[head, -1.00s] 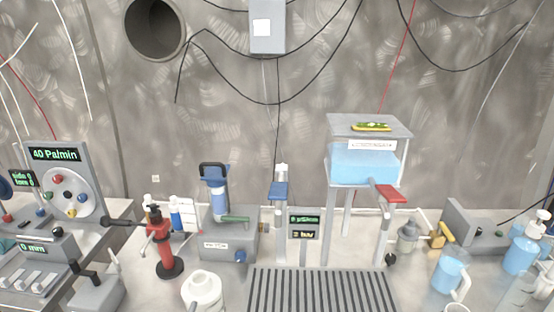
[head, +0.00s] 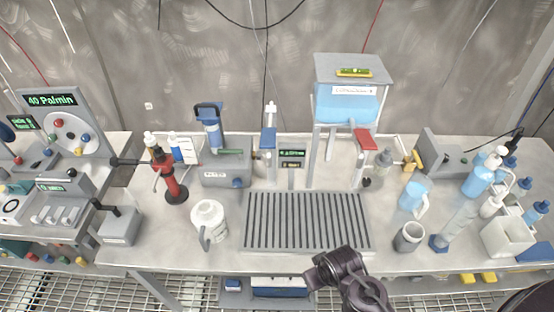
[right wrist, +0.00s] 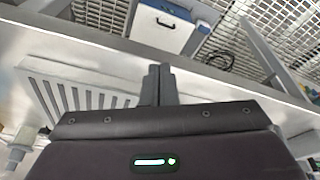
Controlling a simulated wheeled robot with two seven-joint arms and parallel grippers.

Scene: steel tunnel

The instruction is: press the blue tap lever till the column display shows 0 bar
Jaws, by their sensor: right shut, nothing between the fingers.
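The blue tap lever (head: 268,138) sits on a grey column tap behind the slotted drain grate (head: 308,222) in the head view. The column display (head: 291,158) stands just right of it, with small lit text too small to read surely. A red lever (head: 366,139) is on the tank's tap further right. My right gripper (head: 312,276) is at the front edge of the bench, in front of the grate and well apart from the blue lever. In the right wrist view its fingers (right wrist: 157,84) are shut together and empty. My left gripper is not in view.
A tank of blue liquid (head: 345,105) stands on legs behind the grate. A white jug (head: 208,222) is left of the grate. A grey cup (head: 409,237) and a blue-filled jug (head: 414,197) are to its right. A red stand (head: 170,180) is further left.

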